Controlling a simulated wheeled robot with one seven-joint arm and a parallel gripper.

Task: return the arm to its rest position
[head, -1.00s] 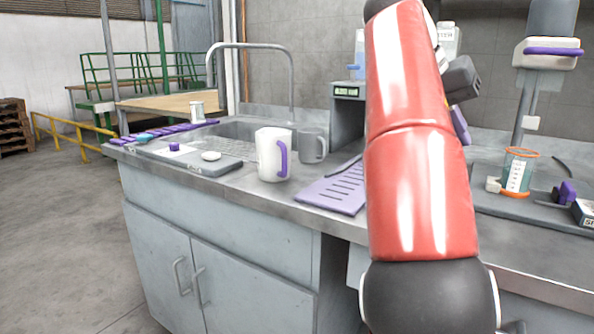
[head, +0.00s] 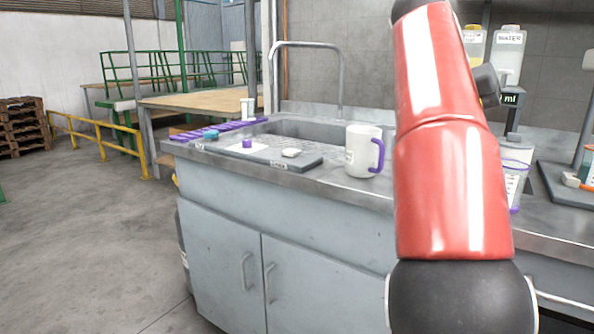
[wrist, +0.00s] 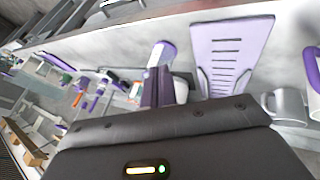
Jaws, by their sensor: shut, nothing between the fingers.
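My red arm (head: 450,150) rises upright through the right of the head view, bent at its upper end, and covers part of the counter. A dark piece of it shows just right of the red link; the fingertips are hidden there. In the wrist view my gripper (wrist: 157,82) points away from the camera, its fingers together with nothing between them. The fingers appear above the bench, left of a purple slotted board (wrist: 231,50). I cannot tell their exact height.
A white mug with a purple handle (head: 361,152) stands on the counter (head: 335,180) just left of my arm. A grey board (head: 300,165) lies near the sink (head: 300,128) and tall faucet (head: 308,45). Water bottle (head: 508,55) stands behind. The floor (head: 100,230) at left is clear.

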